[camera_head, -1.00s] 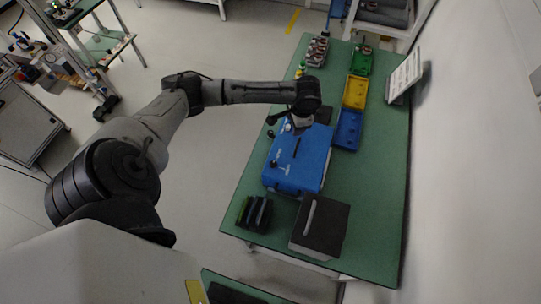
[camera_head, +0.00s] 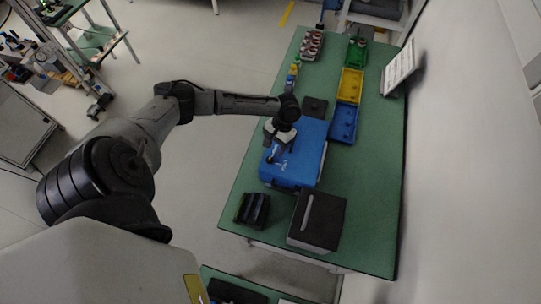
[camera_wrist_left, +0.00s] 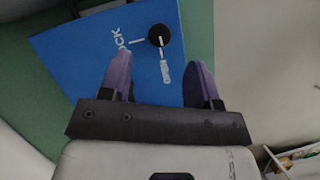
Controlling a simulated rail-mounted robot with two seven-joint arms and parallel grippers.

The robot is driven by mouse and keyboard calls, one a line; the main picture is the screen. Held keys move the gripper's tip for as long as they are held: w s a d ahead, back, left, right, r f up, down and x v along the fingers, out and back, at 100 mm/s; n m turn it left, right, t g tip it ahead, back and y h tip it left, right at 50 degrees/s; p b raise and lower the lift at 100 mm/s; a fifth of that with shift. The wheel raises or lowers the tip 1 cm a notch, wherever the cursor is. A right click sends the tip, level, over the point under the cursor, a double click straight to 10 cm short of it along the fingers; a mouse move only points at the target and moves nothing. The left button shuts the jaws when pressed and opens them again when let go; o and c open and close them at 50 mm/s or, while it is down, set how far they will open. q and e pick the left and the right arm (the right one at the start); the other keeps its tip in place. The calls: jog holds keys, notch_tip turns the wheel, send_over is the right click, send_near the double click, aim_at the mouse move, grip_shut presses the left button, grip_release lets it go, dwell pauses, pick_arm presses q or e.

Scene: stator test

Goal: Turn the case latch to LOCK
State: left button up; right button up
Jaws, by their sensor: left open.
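The blue case (camera_head: 310,152) stands on the green table, and its lid fills the upper part of the left wrist view (camera_wrist_left: 75,55). On the lid is a round black latch knob (camera_wrist_left: 159,36), with white marks, LOCK to its left and OPEN just below it. A white line on the knob runs toward OPEN. My left gripper (camera_head: 272,152) is over the case lid; in the wrist view its two purple fingers (camera_wrist_left: 160,78) are spread apart with nothing between them. The knob lies just beyond the fingertips, roughly centred between them; whether they touch the lid is unclear.
A dark box (camera_head: 318,222) and a black holder (camera_head: 253,209) stand at the table's near end. Blue (camera_head: 344,124), yellow (camera_head: 350,84) and green (camera_head: 356,52) bins line the right side. A small dark plate (camera_head: 315,106) lies behind the case. The right table strip is clear.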

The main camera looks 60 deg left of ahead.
aim_at(269, 159)
pick_arm(q)
jog(key=shift+x, duration=3)
jog(key=shift+c, duration=0.5)
jog(key=shift+r, duration=0.1)
jog(key=c, duration=0.8)
jog(key=shift+c, duration=0.2)
